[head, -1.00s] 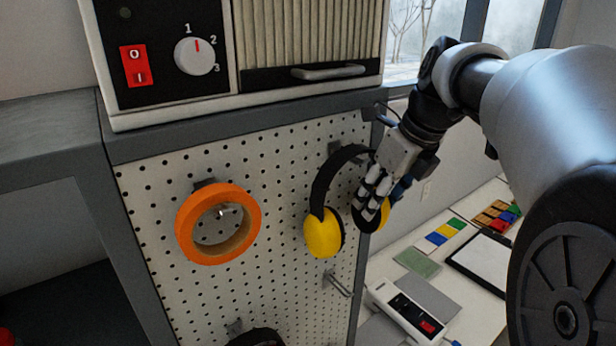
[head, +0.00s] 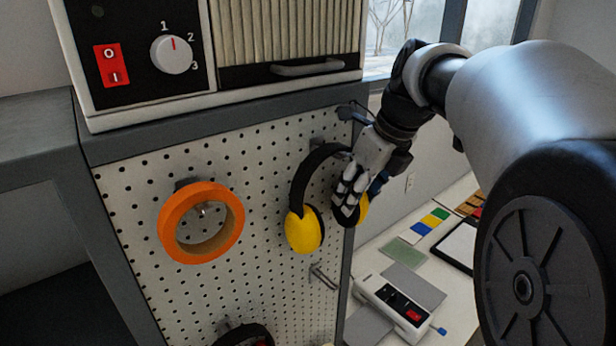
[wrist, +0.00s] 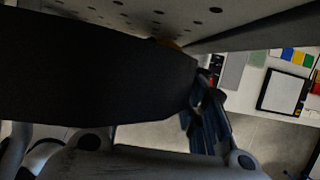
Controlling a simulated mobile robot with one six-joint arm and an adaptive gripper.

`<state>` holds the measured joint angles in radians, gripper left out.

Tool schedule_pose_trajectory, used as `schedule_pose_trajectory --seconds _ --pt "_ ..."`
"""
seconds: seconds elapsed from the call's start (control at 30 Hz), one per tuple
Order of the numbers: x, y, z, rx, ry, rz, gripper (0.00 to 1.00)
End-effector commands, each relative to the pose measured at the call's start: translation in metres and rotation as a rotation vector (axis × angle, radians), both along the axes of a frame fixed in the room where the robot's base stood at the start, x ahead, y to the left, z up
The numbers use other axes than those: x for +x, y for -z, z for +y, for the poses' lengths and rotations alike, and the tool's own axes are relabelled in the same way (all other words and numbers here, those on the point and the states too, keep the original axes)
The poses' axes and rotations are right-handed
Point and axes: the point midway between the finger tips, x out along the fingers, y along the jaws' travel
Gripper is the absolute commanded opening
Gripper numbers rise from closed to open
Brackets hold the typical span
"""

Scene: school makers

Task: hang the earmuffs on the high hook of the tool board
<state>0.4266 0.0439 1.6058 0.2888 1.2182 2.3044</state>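The earmuffs (head: 304,229), with yellow cups and a black headband, are upright in front of the pegboard tool board (head: 270,265). Their band arches just below and in front of the high hook (head: 317,142); I cannot tell whether it rests on it. My gripper (head: 347,200) is closed around the right side of the earmuffs, near the right cup, which it partly covers. In the wrist view the black headband (wrist: 95,70) fills the left side and hides the fingertips. A lower hook (head: 323,277) on the board is empty.
An orange tape roll (head: 170,220) hangs on the board's left, and a dark round item (head: 243,335) hangs low. A machine (head: 140,105) stands on top. Something blue (wrist: 207,125) is beside my gripper. A table with a white device (head: 385,300) lies at the right.

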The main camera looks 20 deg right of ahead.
Motion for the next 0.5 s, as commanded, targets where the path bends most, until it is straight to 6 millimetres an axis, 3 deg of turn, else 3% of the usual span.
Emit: schedule_pose_trajectory --seconds 0.33,0.5 --pt "0.0000 -0.0003 0.0000 0.000 0.000 0.000 0.61" --pt "-0.0001 -0.0002 0.0000 0.000 0.000 0.000 0.61"
